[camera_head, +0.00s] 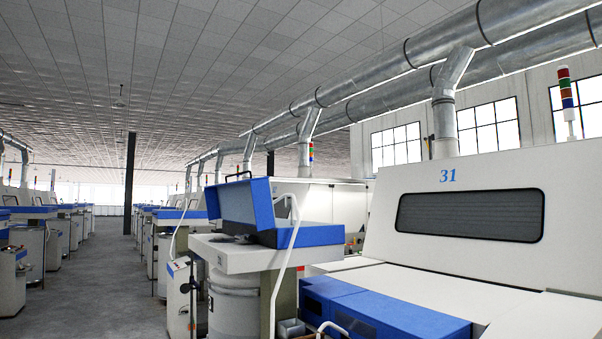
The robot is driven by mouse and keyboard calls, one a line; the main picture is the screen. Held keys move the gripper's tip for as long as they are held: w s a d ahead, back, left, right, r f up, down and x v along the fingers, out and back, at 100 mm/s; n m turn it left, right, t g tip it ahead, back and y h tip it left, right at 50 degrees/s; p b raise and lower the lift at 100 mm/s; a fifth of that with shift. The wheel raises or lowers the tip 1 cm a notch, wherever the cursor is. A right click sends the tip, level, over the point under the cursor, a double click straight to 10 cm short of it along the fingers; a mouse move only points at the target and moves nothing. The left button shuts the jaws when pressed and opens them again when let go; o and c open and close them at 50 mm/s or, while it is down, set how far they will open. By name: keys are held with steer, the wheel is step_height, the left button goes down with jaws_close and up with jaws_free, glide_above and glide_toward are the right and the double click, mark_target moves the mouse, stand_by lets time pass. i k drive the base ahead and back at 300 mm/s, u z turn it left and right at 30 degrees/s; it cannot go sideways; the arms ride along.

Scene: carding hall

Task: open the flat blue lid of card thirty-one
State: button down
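Card thirty-one is the large cream machine (385,223) at the right, with a blue "31" above a dark window (470,214). Low blue covers (385,312) lie flat and closed along its front at the lower right. To their left is a white-topped coiler (235,258) with a blue lid (267,203). This lid stands raised and tilted, showing a pale grey panel and a black handle on top. Its blue base (310,234) sits on the coiler top. I cannot tell for certain which blue part is the named lid. My gripper is not in view.
A pale curved tube (280,275) rises in front of the coiler. A white can (234,306) stands under it, with a small control box (180,295) to the left. An open grey aisle (105,280) runs back between the machine rows, past a dark column (129,185).

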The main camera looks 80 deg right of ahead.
mark_target(250, 201)
steer(key=z, duration=1.95)
steer(key=i, duration=0.75)
